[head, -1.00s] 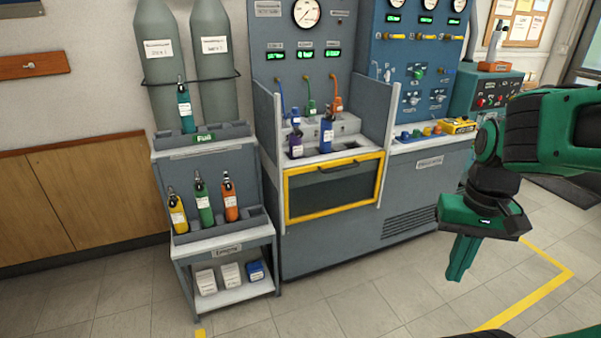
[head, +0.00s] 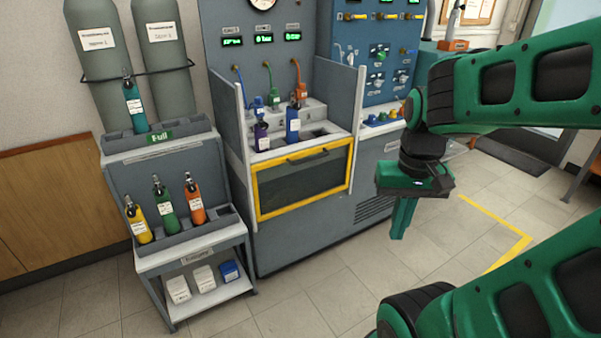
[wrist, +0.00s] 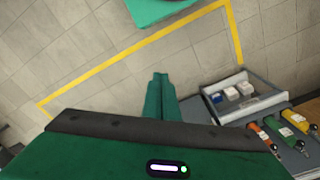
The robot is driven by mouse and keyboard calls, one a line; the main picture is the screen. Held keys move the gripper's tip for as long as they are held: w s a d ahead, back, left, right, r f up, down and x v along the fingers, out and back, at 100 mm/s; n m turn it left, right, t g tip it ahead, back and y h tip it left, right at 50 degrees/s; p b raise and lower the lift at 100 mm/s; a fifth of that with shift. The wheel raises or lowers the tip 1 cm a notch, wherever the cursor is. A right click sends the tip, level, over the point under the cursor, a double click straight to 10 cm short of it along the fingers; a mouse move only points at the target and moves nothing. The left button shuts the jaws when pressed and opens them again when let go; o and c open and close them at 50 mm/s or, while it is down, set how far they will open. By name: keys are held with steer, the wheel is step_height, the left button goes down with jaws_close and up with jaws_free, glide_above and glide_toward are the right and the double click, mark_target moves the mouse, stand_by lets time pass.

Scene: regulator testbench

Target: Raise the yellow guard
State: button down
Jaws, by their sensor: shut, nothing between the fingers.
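The yellow guard (head: 257,198) is a yellow-framed dark panel with a dark handle (head: 308,155) along its top edge. It sits low across the front of the grey testbench, below the bay opening. A purple cylinder (head: 261,136) and a blue cylinder (head: 292,125) stand in the bay behind it. My gripper (head: 398,236) is to the right of the guard, apart from it, pointing down, shut and empty. Its closed fingers also show in the wrist view (wrist: 160,95). The guard does not show in the wrist view.
A grey rack (head: 118,185) left of the bench holds several cylinders, with small boxes (head: 204,279) on its lower shelf. The rack also shows in the wrist view (wrist: 275,93). Knobs and fittings (head: 380,118) lie on the right ledge. The tiled floor (head: 320,300) before the bench is clear.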

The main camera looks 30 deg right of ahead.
steer(key=w+a+f+m+t+y, duration=0.1)
steer(key=w+f+m+t+y, duration=0.2)
steer(key=w+f, duration=0.65)
steer(key=w+a+f+m+t+y, duration=0.15)
steer(key=w+f+m, duration=0.3)
steer(key=w, duration=1.05)
steer(key=w+a+f+m+t+y, duration=0.15)
steer(key=w+f+m+t, duration=0.4)
steer(key=w, duration=0.75)
steer(key=w+d+f+m+t+h, duration=0.2)
steer(key=w+d+m+t+h, duration=0.15)
steer(key=d+m, duration=0.35)
steer(key=w+d+f+m+t+h, duration=0.25)
steer(key=w+d+m, duration=0.25)
steer(key=m, duration=0.4)
steer(key=w+a, duration=0.1)
steer(key=w, duration=0.9)
steer(key=shift+s+d+r+y, duration=0.1)
steer(key=shift+s+r+y, duration=0.1)
steer(key=shift+r, duration=0.7)
steer(key=shift+s+r+y, duration=0.1)
steer(key=shift+s+r, duration=0.1)
steer(key=shift+r, duration=0.65)
steer(key=shift+r, duration=0.1)
